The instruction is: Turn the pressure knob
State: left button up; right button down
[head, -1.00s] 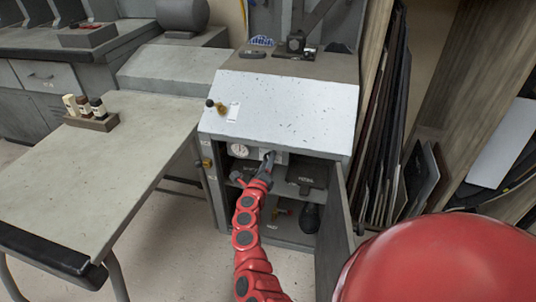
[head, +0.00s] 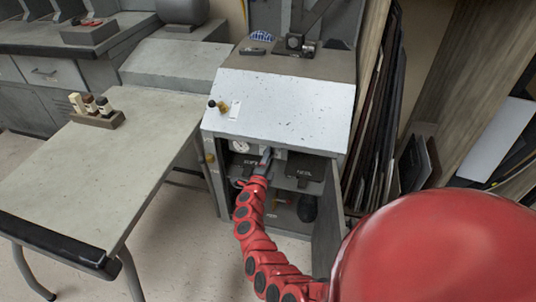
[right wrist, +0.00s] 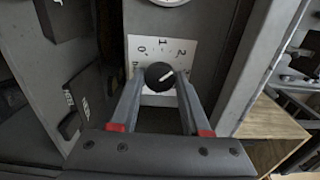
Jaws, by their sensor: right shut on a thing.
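The pressure knob (right wrist: 158,77) is round and black with a white pointer line. It sits on a white dial plate (right wrist: 148,48) marked 0, 1 and 2. The pointer slants to the upper right, toward the 2. My right gripper (right wrist: 161,77) is shut on the knob, one finger on each side. In the head view my right gripper (head: 266,157) reaches into the open front of the grey machine cabinet (head: 278,107) and hides the knob. A round white gauge (head: 240,147) is just left of it. My left gripper is not in view.
The cabinet door (head: 328,215) stands open to the right of my right arm. A shelf below the knob holds dark items. Dark panels (head: 372,125) lean at right.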

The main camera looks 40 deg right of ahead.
dwell(0.4)
jog(key=shift+c, duration=2.1)
grip_release()
jog(key=p+v, duration=0.2)
jog(key=v, duration=1.5)
jog(key=shift+s, duration=0.2)
jog(key=shift+a, duration=0.1)
